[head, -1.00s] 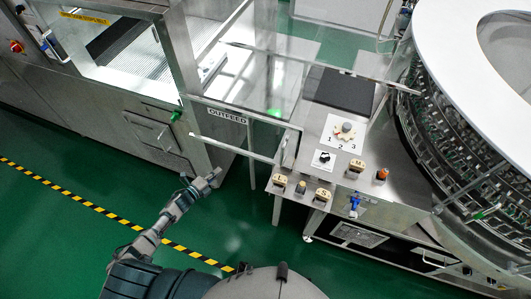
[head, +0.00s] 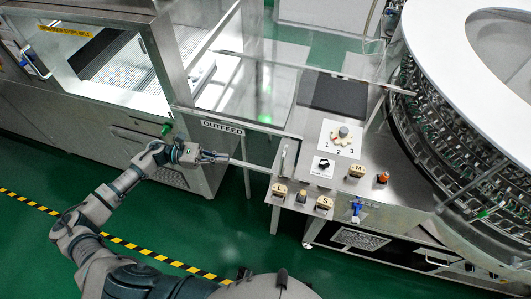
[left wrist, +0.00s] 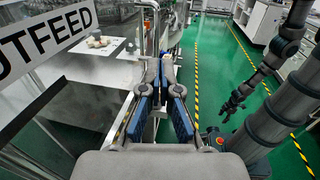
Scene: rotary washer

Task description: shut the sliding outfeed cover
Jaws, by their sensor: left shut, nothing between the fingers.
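The sliding outfeed cover (head: 222,126) is a clear panel with an OUTFEED label along its front, in the middle of the head view. Its label also shows large and close at the left of the left wrist view (left wrist: 45,35). A pale handle bar (head: 252,167) runs below the label. My left gripper (head: 224,157) is shut and empty at the left part of this bar, hiding some of it; I cannot tell whether they touch. Its fingers point right in the head view. My right gripper (left wrist: 233,106) shows small in the left wrist view, away from the cover, its jaw state unclear.
A steel control table (head: 345,190) with knobs and lettered blocks stands right of the cover. The round washer (head: 440,130) is beyond it. A steel cabinet (head: 60,110) stands at left. The green floor (head: 225,215) in front is free, with a striped line (head: 130,245).

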